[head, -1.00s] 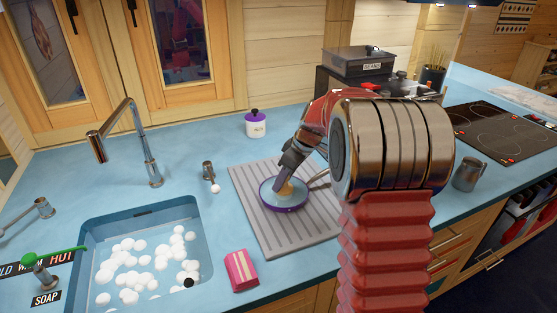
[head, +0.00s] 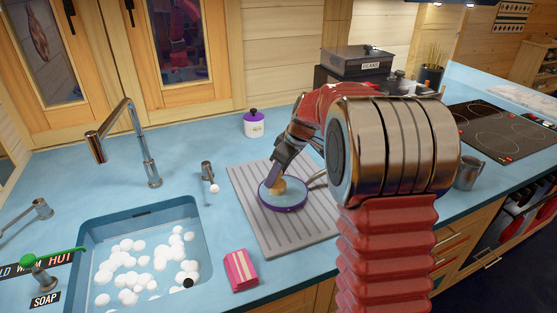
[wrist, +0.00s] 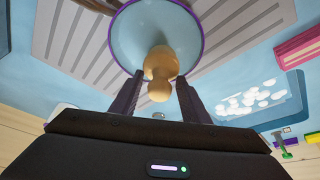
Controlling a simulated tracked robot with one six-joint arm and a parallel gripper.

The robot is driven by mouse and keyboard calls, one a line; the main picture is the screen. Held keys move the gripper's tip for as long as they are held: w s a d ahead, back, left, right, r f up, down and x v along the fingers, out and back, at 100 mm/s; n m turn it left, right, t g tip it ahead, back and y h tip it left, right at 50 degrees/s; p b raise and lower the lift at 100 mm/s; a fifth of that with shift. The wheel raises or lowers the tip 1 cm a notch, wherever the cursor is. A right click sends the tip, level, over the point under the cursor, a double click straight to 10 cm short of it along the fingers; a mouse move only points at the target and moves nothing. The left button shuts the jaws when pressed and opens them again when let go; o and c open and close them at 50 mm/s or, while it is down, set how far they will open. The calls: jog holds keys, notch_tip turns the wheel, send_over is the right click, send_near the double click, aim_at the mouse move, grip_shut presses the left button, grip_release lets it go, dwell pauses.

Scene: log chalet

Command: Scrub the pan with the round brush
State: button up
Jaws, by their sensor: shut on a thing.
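The pan (head: 291,202) is a round light-blue pan with a purple rim, lying on the grey ribbed drainboard (head: 318,219). It also shows in the wrist view (wrist: 127,40). The round brush (wrist: 160,64) has a pale wooden knob and stands over the pan's inside. It also shows in the head view (head: 279,185). My gripper (head: 273,180) reaches down over the pan and is shut on the knob, with one finger on each side in the wrist view. The brush's underside and its contact with the pan are hidden.
The sink (head: 203,262) with several white suds balls is at left, under the faucet (head: 150,160). A pink striped sponge (head: 240,270) lies in front of the drainboard. A purple-lidded jar (head: 254,125) stands behind. A metal mug (head: 467,173) and the hob (head: 505,130) are right.

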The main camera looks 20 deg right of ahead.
jog(key=shift+r, duration=2.85)
jog(key=shift+d, duration=0.1)
